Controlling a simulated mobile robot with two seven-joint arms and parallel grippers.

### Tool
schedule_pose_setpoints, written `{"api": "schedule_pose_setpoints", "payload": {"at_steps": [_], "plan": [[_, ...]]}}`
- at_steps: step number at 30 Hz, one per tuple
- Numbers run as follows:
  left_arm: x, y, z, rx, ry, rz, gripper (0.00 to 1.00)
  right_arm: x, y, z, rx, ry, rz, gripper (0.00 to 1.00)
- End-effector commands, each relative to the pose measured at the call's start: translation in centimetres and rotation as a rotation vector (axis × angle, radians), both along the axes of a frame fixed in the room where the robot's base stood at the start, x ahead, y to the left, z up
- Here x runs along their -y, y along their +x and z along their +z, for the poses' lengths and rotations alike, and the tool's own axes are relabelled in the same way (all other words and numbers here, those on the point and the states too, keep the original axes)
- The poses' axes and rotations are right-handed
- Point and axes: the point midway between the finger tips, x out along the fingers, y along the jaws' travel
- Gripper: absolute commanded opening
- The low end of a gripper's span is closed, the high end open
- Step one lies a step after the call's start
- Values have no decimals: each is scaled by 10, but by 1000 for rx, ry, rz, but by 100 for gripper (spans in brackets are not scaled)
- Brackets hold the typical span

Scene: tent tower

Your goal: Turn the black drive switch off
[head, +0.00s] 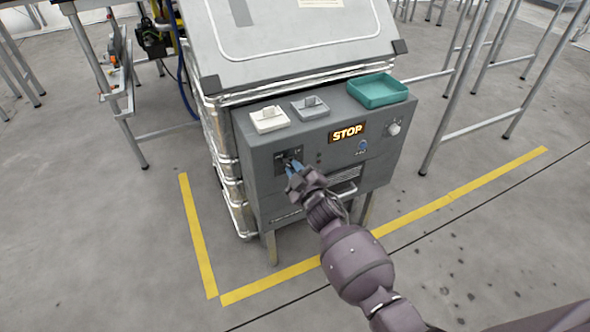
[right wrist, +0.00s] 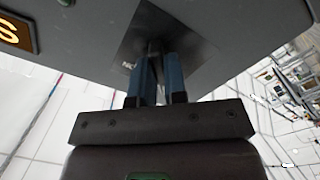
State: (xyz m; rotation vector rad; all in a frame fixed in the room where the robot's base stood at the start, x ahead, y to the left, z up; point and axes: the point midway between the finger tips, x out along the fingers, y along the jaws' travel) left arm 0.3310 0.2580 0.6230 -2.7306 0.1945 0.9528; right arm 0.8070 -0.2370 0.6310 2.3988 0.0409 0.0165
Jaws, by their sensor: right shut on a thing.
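The black drive switch sits on a dark plate (head: 281,158) at the left of the grey control box's front face. The same plate (right wrist: 190,45) shows in the right wrist view. My right gripper (head: 291,164) is at this plate, and its blue fingers (right wrist: 158,62) are closed together on the switch's knob. The fingers hide most of the knob, so I cannot tell which way it points. My left gripper is not in view.
The control box (head: 250,150) carries a lit STOP sign (head: 347,133), a blue button (head: 363,146) and a pale knob (head: 393,128). On its top are a white switch block (head: 269,120), a grey one (head: 310,108) and a teal tray (head: 378,90). Yellow floor tape (head: 400,217) surrounds it.

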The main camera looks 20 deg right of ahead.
Motion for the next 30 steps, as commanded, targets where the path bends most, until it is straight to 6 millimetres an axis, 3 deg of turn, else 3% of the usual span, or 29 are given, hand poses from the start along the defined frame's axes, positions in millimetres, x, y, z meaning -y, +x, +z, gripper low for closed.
{"api": "schedule_pose_setpoints", "payload": {"at_steps": [20, 21, 25, 30], "plan": [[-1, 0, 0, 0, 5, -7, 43, 1, -1, -2, -2, -61, -1, 0], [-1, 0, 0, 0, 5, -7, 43, 1, -1, -2, -2, -61, -1, 17], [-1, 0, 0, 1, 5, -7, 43, 1, -1, -2, -2, -60, -1, 37], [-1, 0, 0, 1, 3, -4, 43, 1, 0, -1, 0, -59, -1, 38]]}}
